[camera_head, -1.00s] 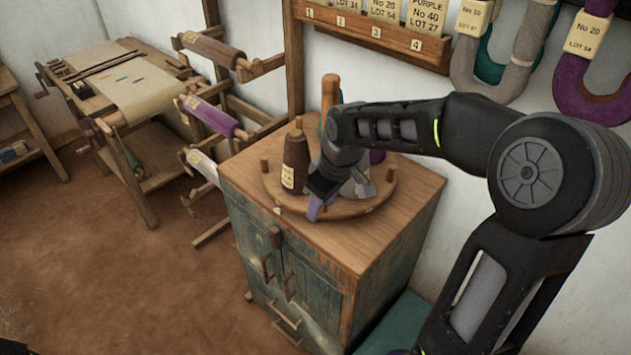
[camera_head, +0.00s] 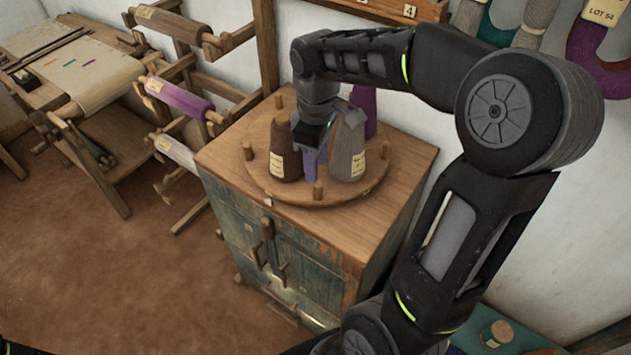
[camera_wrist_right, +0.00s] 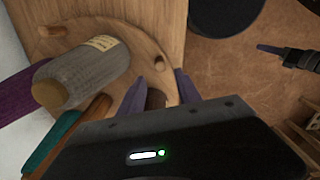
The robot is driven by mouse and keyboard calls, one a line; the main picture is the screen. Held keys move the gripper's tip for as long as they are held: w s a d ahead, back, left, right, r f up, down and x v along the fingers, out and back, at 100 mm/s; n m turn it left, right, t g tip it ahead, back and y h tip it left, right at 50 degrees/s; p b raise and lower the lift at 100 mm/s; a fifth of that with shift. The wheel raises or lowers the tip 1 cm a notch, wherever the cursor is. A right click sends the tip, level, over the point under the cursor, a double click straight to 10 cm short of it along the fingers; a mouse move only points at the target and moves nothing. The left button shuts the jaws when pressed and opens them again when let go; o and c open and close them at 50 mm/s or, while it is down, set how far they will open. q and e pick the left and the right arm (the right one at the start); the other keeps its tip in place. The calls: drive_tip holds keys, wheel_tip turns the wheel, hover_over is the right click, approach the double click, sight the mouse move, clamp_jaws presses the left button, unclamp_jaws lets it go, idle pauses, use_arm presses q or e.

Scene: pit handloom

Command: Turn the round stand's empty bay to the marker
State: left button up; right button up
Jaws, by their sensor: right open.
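The round wooden stand (camera_head: 342,194) has short pegs around its rim and sits on the cabinet top. On it are a dark brown cone (camera_head: 285,155) at front left, a grey cone (camera_head: 349,150) at right and a purple one (camera_head: 371,112) behind. The grey cone (camera_wrist_right: 80,72) also shows in the wrist view. My right gripper (camera_head: 315,165) is open, pointing down between the brown and grey cones, behind a front peg (camera_head: 318,190). A brown thing shows between its fingers in the wrist view; contact cannot be told. A small pale tab (camera_head: 267,202) lies on the cabinet's front edge, possibly the marker.
The worn cabinet (camera_head: 300,250) stands against the wall. A rack with wound rollers (camera_head: 178,100) is close on its left, and a loom table (camera_head: 85,70) is beyond. Hanks hang at upper right. The floor at front left is clear. What seems my left gripper (camera_wrist_right: 285,54) shows small in the wrist view.

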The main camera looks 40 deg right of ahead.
sight(317, 184)
wheel_tip(317, 184, down, 7)
drive_tip(key=shift+f+p, duration=0.1)
drive_tip(key=shift+p, duration=0.5)
clamp_jaws()
idle(1.2)
